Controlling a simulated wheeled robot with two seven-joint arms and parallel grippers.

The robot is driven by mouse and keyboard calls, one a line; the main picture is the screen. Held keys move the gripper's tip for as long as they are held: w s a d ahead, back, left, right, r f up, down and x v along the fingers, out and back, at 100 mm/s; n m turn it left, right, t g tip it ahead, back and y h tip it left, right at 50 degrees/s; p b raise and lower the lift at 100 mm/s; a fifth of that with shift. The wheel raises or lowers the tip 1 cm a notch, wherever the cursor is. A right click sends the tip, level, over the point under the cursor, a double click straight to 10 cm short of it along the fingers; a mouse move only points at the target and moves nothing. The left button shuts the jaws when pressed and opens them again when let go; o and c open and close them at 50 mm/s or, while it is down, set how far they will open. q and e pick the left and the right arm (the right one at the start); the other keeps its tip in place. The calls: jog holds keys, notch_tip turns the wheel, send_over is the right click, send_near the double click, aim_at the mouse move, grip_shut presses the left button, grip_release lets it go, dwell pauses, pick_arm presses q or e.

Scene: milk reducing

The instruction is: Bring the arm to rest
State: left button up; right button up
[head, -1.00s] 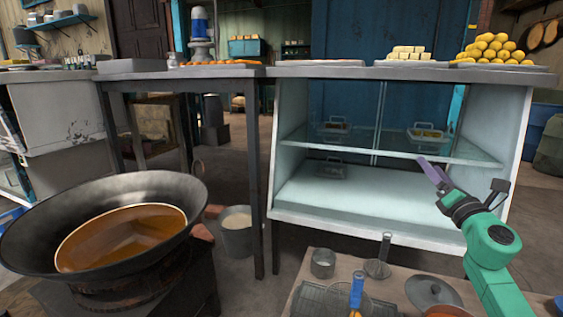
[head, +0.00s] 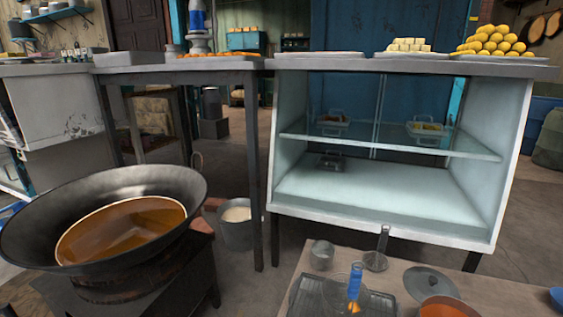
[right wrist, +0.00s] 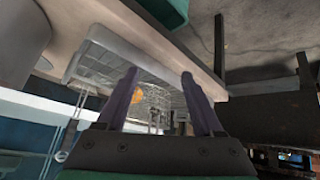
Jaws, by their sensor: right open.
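My right gripper (right wrist: 160,100) shows only in the right wrist view. Its two purple fingers are apart with nothing between them. Beyond the fingers is a grey wire rack or tray (right wrist: 105,55) with a small orange patch near it. My right arm is out of the head view. My left gripper is in neither view.
A large black wok (head: 150,182) with brown liquid stands at the left, with a metal bucket (head: 237,236) beside it. A glass-shelved cabinet (head: 395,235) stands behind.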

jog(key=s+a+m+g+y, duration=0.1)
jog(key=s+a+y, duration=0.2)
jog(key=s+a, duration=0.8)
pick_arm(q)
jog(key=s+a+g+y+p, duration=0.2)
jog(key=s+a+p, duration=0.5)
jog(key=p, duration=0.9)
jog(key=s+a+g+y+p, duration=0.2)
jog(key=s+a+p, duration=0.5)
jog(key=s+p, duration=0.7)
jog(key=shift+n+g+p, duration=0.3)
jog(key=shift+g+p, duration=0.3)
jog(key=shift+p, duration=0.55)
pick_arm(e)
jog(key=s+d+g+h, duration=0.2)
jog(key=s+d, duration=0.5)
jog(key=s, duration=0.4)
jog(key=s+d+g+h, duration=0.2)
jog(key=s+d+g, duration=0.1)
jog(key=s+d, duration=0.5)
jog(key=s, duration=0.3)
jog(key=shift+s+f+m+g, duration=0.2)
jog(key=shift+s+m+g, duration=0.1)
jog(key=shift+m, duration=0.1)
